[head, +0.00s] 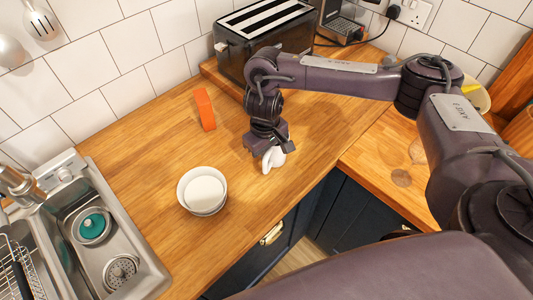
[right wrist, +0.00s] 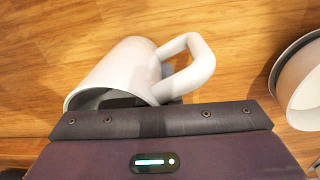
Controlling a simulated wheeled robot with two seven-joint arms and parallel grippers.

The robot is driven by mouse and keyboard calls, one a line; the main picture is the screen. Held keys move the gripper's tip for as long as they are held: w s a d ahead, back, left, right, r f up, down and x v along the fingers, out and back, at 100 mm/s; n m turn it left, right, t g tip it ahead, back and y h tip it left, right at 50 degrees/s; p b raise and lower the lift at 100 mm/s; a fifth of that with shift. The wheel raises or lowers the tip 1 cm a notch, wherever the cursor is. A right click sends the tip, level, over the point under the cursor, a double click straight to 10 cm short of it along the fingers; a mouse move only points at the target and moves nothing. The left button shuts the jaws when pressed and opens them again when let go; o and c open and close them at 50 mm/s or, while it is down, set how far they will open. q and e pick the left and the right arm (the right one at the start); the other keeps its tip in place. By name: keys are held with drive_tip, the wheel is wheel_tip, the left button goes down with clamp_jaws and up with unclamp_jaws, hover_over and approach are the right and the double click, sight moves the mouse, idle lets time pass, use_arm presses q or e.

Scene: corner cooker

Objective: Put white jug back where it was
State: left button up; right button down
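The white jug (head: 274,157) is at the tip of my right gripper (head: 268,148), over the wooden counter in the head view. In the right wrist view the jug (right wrist: 115,72) shows its mouth towards my gripper and its handle to the right. A dark part of the gripper shows in the mouth and a grey part shows in the handle gap, so the gripper appears shut on the jug's wall. The fingertips are mostly hidden. I cannot tell whether the jug touches the counter. My left gripper is out of view.
White bowls (head: 203,190) stand left of the jug; one rim (right wrist: 298,85) shows in the right wrist view. An orange block (head: 205,109) stands behind, near the wall. A black toaster (head: 262,35) is at the back. The sink (head: 100,235) is at the left.

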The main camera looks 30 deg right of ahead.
drive_tip(key=shift+f, duration=0.1)
drive_tip(key=c, duration=1.6)
unclamp_jaws()
drive_tip(key=r, duration=0.4)
drive_tip(key=r+p, duration=0.1)
drive_tip(key=r, duration=0.3)
drive_tip(key=r+p, duration=0.1)
drive_tip(key=r, duration=0.3)
drive_tip(key=shift+s+a+r, duration=0.1)
drive_tip(key=shift+a+r, duration=0.05)
drive_tip(key=shift+a, duration=0.1)
